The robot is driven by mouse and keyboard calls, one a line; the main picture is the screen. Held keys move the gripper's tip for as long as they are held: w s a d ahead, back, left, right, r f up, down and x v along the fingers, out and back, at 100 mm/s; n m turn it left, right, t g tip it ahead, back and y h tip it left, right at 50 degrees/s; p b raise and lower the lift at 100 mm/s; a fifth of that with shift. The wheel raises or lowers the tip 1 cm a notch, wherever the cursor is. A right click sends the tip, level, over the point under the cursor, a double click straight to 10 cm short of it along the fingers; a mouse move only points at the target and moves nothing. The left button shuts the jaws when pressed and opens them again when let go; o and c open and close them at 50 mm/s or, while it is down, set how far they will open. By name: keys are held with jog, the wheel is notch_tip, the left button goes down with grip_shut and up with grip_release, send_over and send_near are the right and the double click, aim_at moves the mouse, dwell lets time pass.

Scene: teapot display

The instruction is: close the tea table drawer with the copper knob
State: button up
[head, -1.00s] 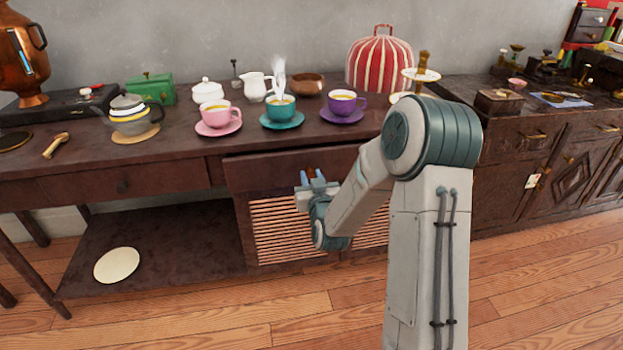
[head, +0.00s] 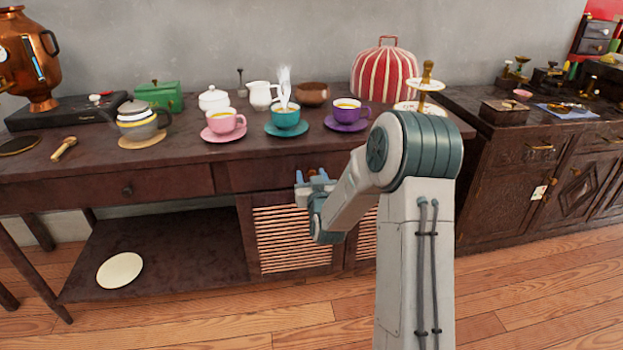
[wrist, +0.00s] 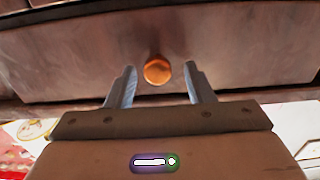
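The tea table drawer (head: 262,176) is in the right half of the table front in the head view, just under the tabletop. Its front looks about level with the table front; any small gap is hard to judge. Its round copper knob (wrist: 158,70) shows in the wrist view, in the middle of the drawer front. My gripper (head: 311,176) is in front of the drawer. Its two fingers (wrist: 160,74) are open and apart, one on each side of the knob, with space between finger and knob. Whether the fingertips touch the drawer front cannot be told.
The dark tea table (head: 190,147) carries pink, teal (head: 286,118) and purple cups on saucers, a teapot (head: 137,120) and a red striped cosy (head: 384,75). A second drawer (head: 110,190) is at left. A slatted panel (head: 290,238) is below my gripper. A cabinet (head: 530,160) stands right.

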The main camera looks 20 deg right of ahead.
jog(key=shift+s, duration=0.15)
jog(key=s+a+p, duration=0.1)
jog(key=s, duration=1.2)
jog(key=shift+s+p, duration=0.25)
jog(key=shift+p, duration=0.1)
jog(key=s+a+r+n+g+y+p, duration=0.1)
jog(key=s+a+r+g+p, duration=0.15)
jog(key=r+p, duration=0.55)
jog(key=s+a+r+g+p, duration=0.1)
jog(key=s+r+g+p, duration=0.1)
jog(key=r+g+p, duration=0.4)
jog(key=s+a+r+g+p, duration=0.1)
jog(key=s+r+g+p, duration=0.5)
jog(key=s+r+p, duration=1)
jog(key=s+r, duration=0.5)
jog(key=r, duration=0.1)
jog(key=shift+g+y, duration=0.3)
jog(key=shift+g, duration=0.05)
jog(key=shift+r, duration=0.1)
